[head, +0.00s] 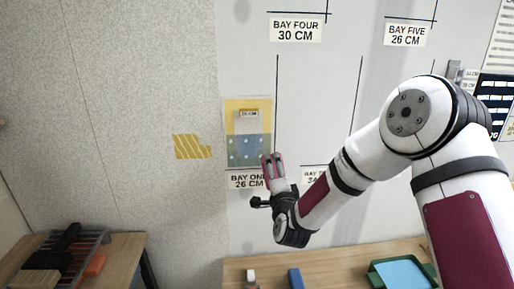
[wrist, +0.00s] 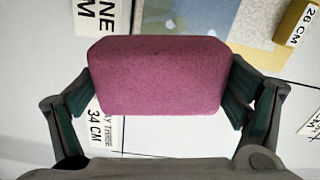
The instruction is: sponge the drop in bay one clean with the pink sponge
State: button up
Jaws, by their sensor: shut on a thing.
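The drop in bay one (head: 233,108) is a yellow sheet on the wall with a blue-grey, spotted lower part. It also shows at the top of the wrist view (wrist: 253,22). The pink sponge (wrist: 158,76) is held crosswise between the fingers of my gripper (head: 273,160). My gripper is shut on it and points up at the drop's lower right corner. Whether the sponge touches the drop cannot be told. The sponge hides part of the wall in the wrist view.
A yellow block labelled 26 CM (head: 249,122) sits on the drop. A yellow striped patch (head: 192,147) is on the wall at left. Below are a wooden bench (head: 335,262), a green tray with blue inside (head: 376,280), a blue block (head: 295,279) and a dark rack (head: 88,245).

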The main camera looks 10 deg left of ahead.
aim_at(249, 159)
dwell(0.3)
jog(key=shift+w+a+f+m+b, duration=0.15)
jog(key=shift+w+m+b, duration=0.1)
jog(key=shift+w+b, duration=0.3)
jog(key=shift+w+a+r+m+b, duration=0.15)
jog(key=shift+w+m+b, duration=0.15)
jog(key=shift+w, duration=0.4)
jog(key=shift+w+a+m+b, duration=0.15)
jog(key=shift+w+m+b, duration=0.15)
jog(key=shift+w, duration=0.2)
jog(key=shift+w+a+m+b, duration=0.15)
jog(key=shift+w+b, duration=0.15)
jog(key=shift+w, duration=0.15)
jog(key=shift+x, duration=1.25)
dwell(1.4)
jog(key=shift+s+a, duration=0.1)
dwell(0.3)
jog(key=shift+s+a, duration=0.2)
jog(key=shift+a, duration=0.6)
jog(key=shift+s+a, duration=0.2)
jog(key=shift+a, duration=0.6)
jog(key=shift+s+a, duration=0.15)
jog(key=shift+s+a, duration=0.2)
jog(key=shift+a, duration=0.55)
jog(key=shift+s+a, duration=0.2)
jog(key=shift+a, duration=0.5)
jog(key=shift+a, duration=0.1)
